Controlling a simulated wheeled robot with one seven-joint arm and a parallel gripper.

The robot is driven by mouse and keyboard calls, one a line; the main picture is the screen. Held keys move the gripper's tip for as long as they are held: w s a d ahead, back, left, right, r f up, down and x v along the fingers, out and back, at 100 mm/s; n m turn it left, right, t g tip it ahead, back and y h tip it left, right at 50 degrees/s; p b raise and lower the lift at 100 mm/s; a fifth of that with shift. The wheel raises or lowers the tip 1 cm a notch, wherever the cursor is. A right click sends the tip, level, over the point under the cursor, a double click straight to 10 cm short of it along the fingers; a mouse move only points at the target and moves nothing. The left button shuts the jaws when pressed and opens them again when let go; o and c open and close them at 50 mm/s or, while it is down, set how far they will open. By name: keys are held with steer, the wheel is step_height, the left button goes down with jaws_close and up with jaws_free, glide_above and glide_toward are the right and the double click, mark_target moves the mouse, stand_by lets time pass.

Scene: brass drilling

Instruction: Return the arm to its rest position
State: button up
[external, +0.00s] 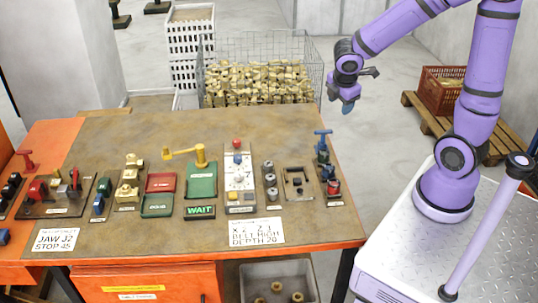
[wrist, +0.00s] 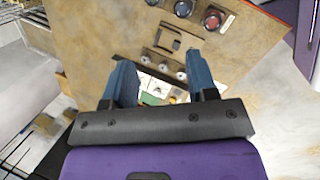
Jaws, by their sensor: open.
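My gripper (external: 350,105) hangs from my purple arm in the external view, above and beyond the right back edge of the workbench (external: 120,150). In the wrist view my gripper (wrist: 164,80) shows two blue fingers held apart, with nothing between them. The fingers are clear of the bench and touch nothing. My arm is bent, with its forearm raised and reaching left from my base.
The bench holds a yellow-handled device (external: 200,155), a control panel (external: 239,165), a green "WAIT" sign (external: 200,212) and a blue-handled fixture (external: 323,145). A wire basket of brass pieces (external: 262,85) stands behind. A red crate (external: 440,92) sits on a pallet at right.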

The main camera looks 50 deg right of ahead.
steer(key=s+d+r+m+t+y, duration=0.1)
steer(key=s+d+r+m, duration=0.1)
steer(key=s+r+m, duration=0.4)
steer(key=s+d+r+m+t+y, duration=0.2)
steer(key=s+d+r+m, duration=0.1)
steer(key=s+r+m, duration=0.4)
steer(key=shift+s+d+r+m, duration=0.2)
steer(key=shift+s+m, duration=0.5)
steer(key=shift+s, duration=1)
